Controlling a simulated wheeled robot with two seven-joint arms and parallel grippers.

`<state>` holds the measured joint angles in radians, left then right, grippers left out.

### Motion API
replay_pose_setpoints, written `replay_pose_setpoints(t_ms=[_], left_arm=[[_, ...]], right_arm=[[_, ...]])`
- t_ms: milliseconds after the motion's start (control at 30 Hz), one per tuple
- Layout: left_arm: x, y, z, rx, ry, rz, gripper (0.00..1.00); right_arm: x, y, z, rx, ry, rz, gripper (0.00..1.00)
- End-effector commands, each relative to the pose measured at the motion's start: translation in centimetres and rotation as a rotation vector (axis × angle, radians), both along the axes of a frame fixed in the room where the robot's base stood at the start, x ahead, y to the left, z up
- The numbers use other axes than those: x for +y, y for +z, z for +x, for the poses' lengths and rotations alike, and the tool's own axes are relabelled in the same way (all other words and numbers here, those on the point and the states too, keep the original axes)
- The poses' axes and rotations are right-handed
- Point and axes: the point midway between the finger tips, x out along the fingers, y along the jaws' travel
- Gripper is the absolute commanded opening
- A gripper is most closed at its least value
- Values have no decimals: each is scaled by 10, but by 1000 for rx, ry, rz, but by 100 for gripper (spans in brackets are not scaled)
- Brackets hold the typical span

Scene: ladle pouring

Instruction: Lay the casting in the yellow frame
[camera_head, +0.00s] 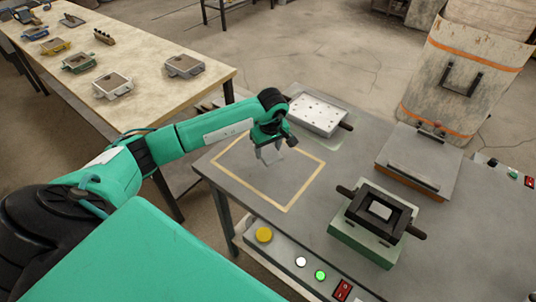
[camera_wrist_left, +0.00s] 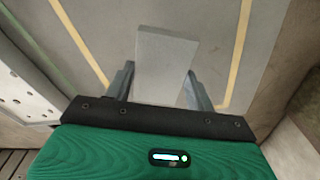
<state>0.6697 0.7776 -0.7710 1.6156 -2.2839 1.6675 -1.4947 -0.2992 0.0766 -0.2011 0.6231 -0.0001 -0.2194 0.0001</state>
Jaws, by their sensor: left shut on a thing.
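The yellow frame (camera_head: 306,187) is a thin yellow outline marked on the grey table, and its two long sides also show in the left wrist view (camera_wrist_left: 237,55). My left gripper (camera_head: 268,146) is over the far part of this outline, pointing down. It is shut on the casting (camera_head: 271,154), a plain grey block. In the left wrist view the casting (camera_wrist_left: 165,62) sits between the two fingers (camera_wrist_left: 160,90), with the yellow lines on either side of it. I cannot tell whether its lower end touches the table. My right gripper is not in view.
A white perforated tray (camera_head: 318,114) stands just behind the outline. A black mould on a green base (camera_head: 348,236) stands to its right, with a grey plate on a wooden block (camera_head: 412,175) behind. Buttons (camera_head: 264,235) line the front edge. The outlined area holds nothing else.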

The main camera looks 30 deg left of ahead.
Motion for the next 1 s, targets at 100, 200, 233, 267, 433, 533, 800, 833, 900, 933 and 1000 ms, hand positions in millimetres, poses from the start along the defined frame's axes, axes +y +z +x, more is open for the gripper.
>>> replay_pose_setpoints(t_ms=[100, 200, 233, 267, 433, 533, 800, 833, 900, 933, 1000], left_arm=[[-1, -16, -1, 5, 0, -1, 24], [-1, -31, -1, 4, 0, -1, 24], [-1, -34, -1, 3, 0, -2, 24], [0, -36, 0, 2, 1, -1, 24], [0, -37, 0, -1, 0, 0, 24], [0, -38, 0, 0, 0, 0, 24], [0, -40, -1, 1, -1, 0, 77], [0, -40, -1, 1, -1, 0, 77], [0, -40, -1, 1, -1, 0, 77], [0, -40, -1, 1, -1, 0, 77], [0, -40, -1, 1, -1, 0, 77]], right_arm=[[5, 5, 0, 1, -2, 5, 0], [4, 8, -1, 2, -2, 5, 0], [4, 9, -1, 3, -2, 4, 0], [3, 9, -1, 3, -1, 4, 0], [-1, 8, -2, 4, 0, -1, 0], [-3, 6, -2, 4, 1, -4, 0], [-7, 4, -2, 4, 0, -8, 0], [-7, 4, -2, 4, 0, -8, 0], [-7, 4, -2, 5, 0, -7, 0], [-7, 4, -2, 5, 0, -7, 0], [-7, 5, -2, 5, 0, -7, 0]])
